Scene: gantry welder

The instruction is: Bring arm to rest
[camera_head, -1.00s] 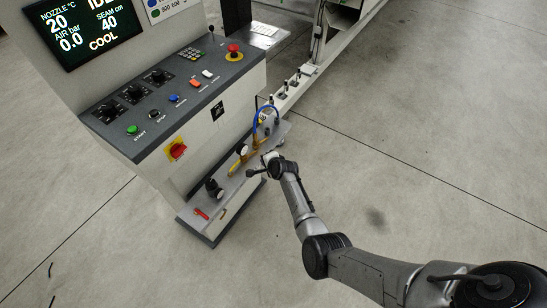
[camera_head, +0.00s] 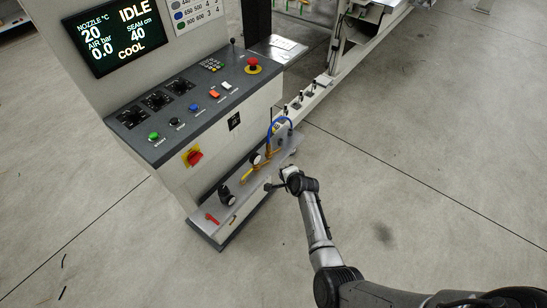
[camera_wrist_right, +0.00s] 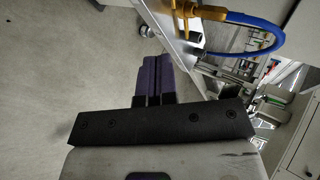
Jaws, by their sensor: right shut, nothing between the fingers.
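My right arm comes in from the lower right in the head view. Its gripper (camera_head: 274,186) is beside the low shelf of the control cabinet, near the brass fitting and blue hose. In the right wrist view the gripper's two dark fingers (camera_wrist_right: 153,80) lie together, with nothing between them. The brass fitting (camera_wrist_right: 187,22) and blue hose (camera_wrist_right: 262,22) show just beyond the fingertips; the gripper appears apart from them. My left gripper is not in view.
The control cabinet (camera_head: 215,125) has a screen (camera_head: 118,35) reading IDLE and COOL, buttons and a red emergency knob (camera_head: 253,65). A shelf (camera_head: 205,213) with a gauge, a black knob and a red lever juts from it. A long rail frame (camera_head: 325,85) runs behind. Floor at right is clear.

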